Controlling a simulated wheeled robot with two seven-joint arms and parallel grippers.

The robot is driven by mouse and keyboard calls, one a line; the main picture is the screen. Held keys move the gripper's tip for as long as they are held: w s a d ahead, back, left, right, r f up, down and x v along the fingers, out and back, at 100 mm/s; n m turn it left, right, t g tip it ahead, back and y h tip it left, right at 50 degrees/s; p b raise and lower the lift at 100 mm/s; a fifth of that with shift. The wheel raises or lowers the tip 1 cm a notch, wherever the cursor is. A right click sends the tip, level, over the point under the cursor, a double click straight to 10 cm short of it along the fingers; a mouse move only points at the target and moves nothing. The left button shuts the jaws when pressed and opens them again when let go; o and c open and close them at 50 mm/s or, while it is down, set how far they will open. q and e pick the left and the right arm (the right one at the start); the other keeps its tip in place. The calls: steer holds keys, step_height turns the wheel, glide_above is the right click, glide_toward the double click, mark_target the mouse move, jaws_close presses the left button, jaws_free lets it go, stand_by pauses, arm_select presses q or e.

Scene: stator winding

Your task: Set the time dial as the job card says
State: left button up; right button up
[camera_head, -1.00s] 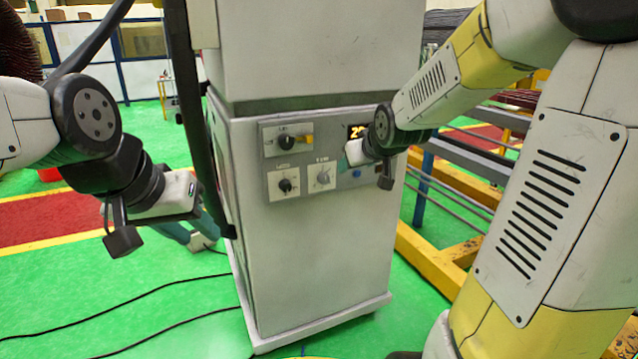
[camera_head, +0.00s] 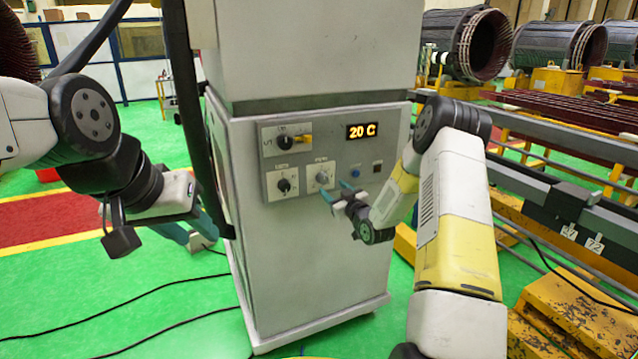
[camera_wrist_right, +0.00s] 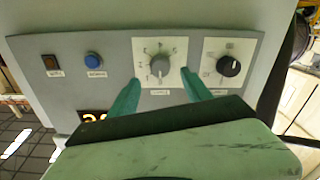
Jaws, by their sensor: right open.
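A grey dial (camera_head: 322,178) sits on a white plate on the cabinet's control panel. In the right wrist view, the grey dial (camera_wrist_right: 160,65) has tick marks around it and a label too small to read surely. A black dial (camera_head: 284,185) is beside it, also in the right wrist view (camera_wrist_right: 228,66). My right gripper (camera_head: 337,191) is open, its teal fingertips just short of the grey dial. In the right wrist view the fingertips (camera_wrist_right: 160,88) stand either side of the dial, apparently not touching. My left gripper (camera_head: 188,228) hangs left of the cabinet. No job card is visible.
The display (camera_head: 361,131) reads 20 C. A rotary switch (camera_head: 286,142) is above the dials. A blue button (camera_head: 356,172) and a dark switch (camera_head: 377,167) are close to my right fingers. Yellow stands and rails (camera_head: 550,310) are at right; cables lie on the green floor.

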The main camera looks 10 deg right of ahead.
mark_target(325, 181)
steer(key=x, duration=0.6)
steer(key=shift+w+a, duration=0.1)
steer(key=shift+w, duration=0.15)
jaws_close()
